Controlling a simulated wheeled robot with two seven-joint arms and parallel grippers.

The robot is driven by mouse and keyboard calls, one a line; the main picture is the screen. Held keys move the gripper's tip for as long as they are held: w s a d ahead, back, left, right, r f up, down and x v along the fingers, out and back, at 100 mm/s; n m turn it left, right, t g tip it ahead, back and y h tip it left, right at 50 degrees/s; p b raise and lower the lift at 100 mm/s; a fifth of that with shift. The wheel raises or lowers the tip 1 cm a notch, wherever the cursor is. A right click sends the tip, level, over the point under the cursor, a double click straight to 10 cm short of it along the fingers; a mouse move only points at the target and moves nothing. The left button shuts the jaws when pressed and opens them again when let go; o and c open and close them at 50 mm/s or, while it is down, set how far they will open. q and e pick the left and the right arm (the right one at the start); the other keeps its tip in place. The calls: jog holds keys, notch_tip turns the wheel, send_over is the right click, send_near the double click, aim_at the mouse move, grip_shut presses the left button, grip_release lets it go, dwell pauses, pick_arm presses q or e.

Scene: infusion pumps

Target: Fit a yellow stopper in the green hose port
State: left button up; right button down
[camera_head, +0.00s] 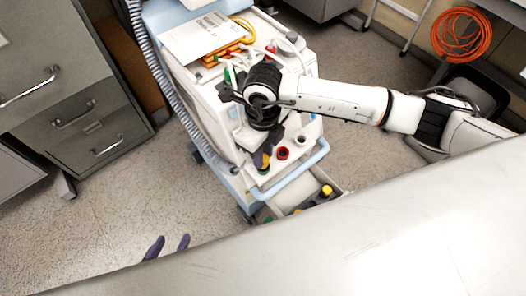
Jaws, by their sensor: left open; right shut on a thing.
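My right gripper (262,156) reaches down over the front ledge of the pump cart (222,125), its dark purple fingers shut on a small yellow stopper (264,168). The stopper is at the green hose port (264,172), leftmost in the row of ports. The fingers hide much of both, so I cannot tell whether the stopper is seated or only touching. My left gripper (168,246) shows only two purple fingertips above the pale surface at the bottom. They are apart and empty, over the floor.
A red port (283,153) and a white port (302,140) sit to the right of the green one. An open drawer (338,182) below holds another yellow-topped stopper (326,190) and dark pieces. A blue rail (300,172) edges the cart. Grey cabinets (60,100) stand left.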

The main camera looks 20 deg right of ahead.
jog(key=shift+f+b, duration=0.5)
jog(key=shift+f, duration=0.2)
jog(key=shift+f, duration=0.2)
jog(key=shift+f+b, duration=0.25)
jog(key=shift+b, duration=0.1)
jog(key=c, duration=1.4)
grip_release()
